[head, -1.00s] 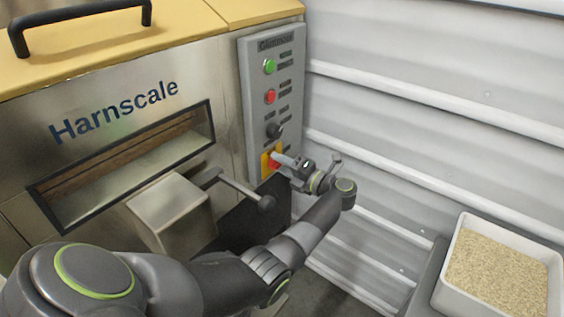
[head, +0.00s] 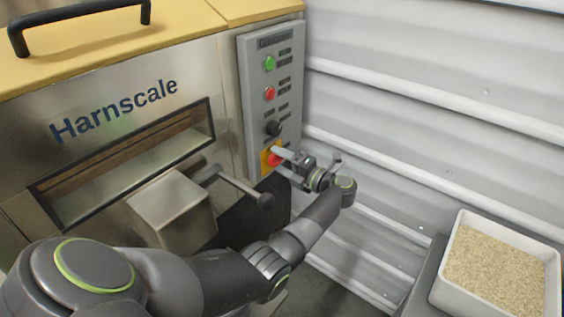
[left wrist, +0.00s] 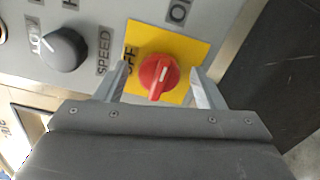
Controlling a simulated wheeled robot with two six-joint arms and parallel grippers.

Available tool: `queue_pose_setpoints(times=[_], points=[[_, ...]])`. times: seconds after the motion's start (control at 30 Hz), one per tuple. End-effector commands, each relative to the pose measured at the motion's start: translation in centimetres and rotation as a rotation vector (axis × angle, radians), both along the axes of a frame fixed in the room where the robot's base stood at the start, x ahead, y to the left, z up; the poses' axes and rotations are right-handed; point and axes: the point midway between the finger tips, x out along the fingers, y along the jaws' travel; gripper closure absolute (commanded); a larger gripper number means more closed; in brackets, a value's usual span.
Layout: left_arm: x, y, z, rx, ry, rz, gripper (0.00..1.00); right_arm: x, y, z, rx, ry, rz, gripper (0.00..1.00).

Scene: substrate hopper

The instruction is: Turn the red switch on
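The red switch (head: 274,159) is a rotary knob on a yellow plate (left wrist: 190,48) low on the grey control panel (head: 258,110). In the left wrist view the red knob (left wrist: 157,78) has a white mark pointing up and slightly right. "OFF" is printed at the plate's left, and a partly cut-off label starting with "O" is above the plate. My left gripper (head: 281,161) is at the switch. In the left wrist view its fingers (left wrist: 160,84) are apart on either side of the knob, with gaps visible. My right gripper is not in view.
Above the switch are a black speed knob (head: 273,129), a red button (head: 269,94) and a green button (head: 269,64). A lever with a dark ball end (head: 265,200) juts out below my gripper. A corrugated wall (head: 430,120) and a granule tray (head: 453,262) are at right.

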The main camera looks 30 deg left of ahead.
Motion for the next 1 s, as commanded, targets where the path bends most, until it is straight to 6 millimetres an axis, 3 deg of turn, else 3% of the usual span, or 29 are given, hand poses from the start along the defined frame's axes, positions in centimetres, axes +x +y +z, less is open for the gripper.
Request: queue_pose_setpoints(times=[0.37,0.53,1.0], points=[[0.0,-0.8,-0.1,-0.001,-0.001,-0.001,0.37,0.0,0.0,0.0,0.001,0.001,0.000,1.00],[-0.2,-4.0,-0.2,-0.004,-0.002,-0.003,0.37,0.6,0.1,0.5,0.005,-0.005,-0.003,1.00],[-1.1,-15.0,-0.1,-0.001,-0.002,-0.003,0.37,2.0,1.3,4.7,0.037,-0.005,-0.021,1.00]])
